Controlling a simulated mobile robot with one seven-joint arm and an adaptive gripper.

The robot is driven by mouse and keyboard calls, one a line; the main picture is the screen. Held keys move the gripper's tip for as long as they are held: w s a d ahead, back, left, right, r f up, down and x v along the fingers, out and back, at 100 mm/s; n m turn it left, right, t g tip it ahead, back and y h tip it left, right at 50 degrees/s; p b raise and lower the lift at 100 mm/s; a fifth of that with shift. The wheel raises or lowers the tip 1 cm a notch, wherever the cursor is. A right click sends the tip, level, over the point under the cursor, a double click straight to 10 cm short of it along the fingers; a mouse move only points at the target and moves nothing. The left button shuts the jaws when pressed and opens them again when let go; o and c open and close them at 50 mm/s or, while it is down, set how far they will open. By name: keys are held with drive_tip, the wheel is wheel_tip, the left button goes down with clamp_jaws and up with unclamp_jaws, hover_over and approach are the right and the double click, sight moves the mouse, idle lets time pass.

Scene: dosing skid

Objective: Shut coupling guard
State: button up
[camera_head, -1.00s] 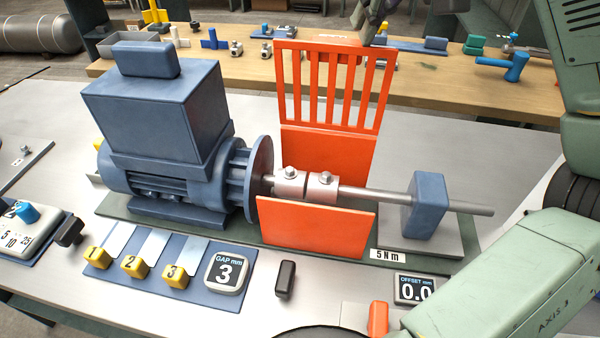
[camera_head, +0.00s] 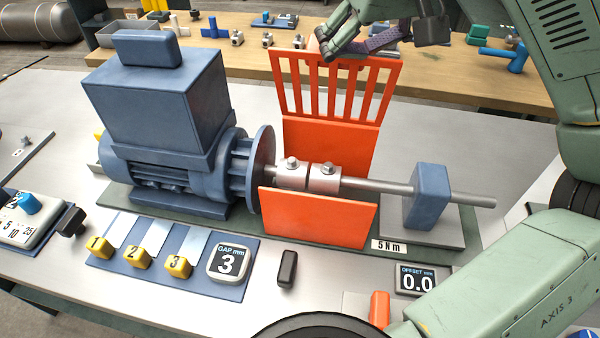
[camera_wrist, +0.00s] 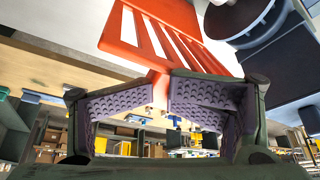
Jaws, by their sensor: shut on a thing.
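The orange coupling guard (camera_head: 330,135) stands open behind the coupling. Its slotted upper panel tilts up and back, and a lower orange front panel (camera_head: 318,217) stands in front of the shaft. The silver coupling (camera_head: 308,176) between motor and shaft is exposed. My gripper (camera_head: 338,50) is at the top edge of the slotted panel, near its middle. In the wrist view, the guard's slotted panel (camera_wrist: 160,40) reaches down to between the purple pads of my gripper (camera_wrist: 160,95), which are shut on its orange top tab. The pads hide the tab's end in part.
The blue motor (camera_head: 165,120) stands left of the guard, and a blue bearing block (camera_head: 427,195) carries the shaft at right. Yellow numbered shims, a gap display (camera_head: 229,262) and a black block lie in front. A wooden bench (camera_head: 250,60) with parts stands behind.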

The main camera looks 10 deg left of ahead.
sight(366, 72)
drive_tip(key=shift+w+d+f, duration=0.25)
drive_tip(key=shift+w+f, duration=0.05)
drive_tip(key=shift+f, duration=0.3)
drive_tip(key=shift+w+d+f, duration=0.2)
drive_tip(key=shift+w+f, duration=0.05)
drive_tip(key=shift+f, duration=0.35)
drive_tip(key=shift+o, duration=0.7)
drive_tip(key=shift+d+r, duration=0.1)
drive_tip(key=shift+d, duration=0.1)
drive_tip(key=shift+s+a+r, duration=0.1)
drive_tip(key=shift+s+r, duration=0.05)
drive_tip(key=shift+c, duration=0.6)
drive_tip(key=shift+s, duration=0.9)
drive_tip(key=shift+c, duration=0.8)
drive_tip(key=shift+s+f+p, duration=0.2)
drive_tip(key=shift+s+p, duration=0.1)
drive_tip(key=shift+s, duration=0.1)
clamp_jaws()
